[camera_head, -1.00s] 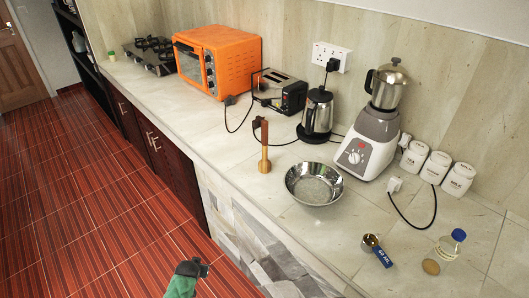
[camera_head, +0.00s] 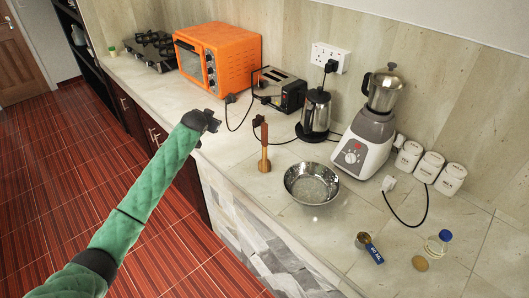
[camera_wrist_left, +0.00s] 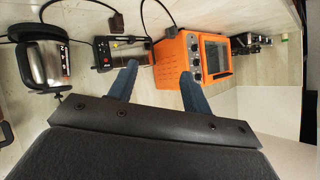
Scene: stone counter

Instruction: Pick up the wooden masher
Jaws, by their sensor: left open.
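I cannot make out the masher in that view. My right gripper is in neither view.
A metal bowl (camera_head: 312,184) sits close right of the masher. Behind are a kettle (camera_head: 315,115), a black toaster (camera_head: 280,90) with cables, and an orange oven (camera_head: 218,58). A blender (camera_head: 368,135) stands further right.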

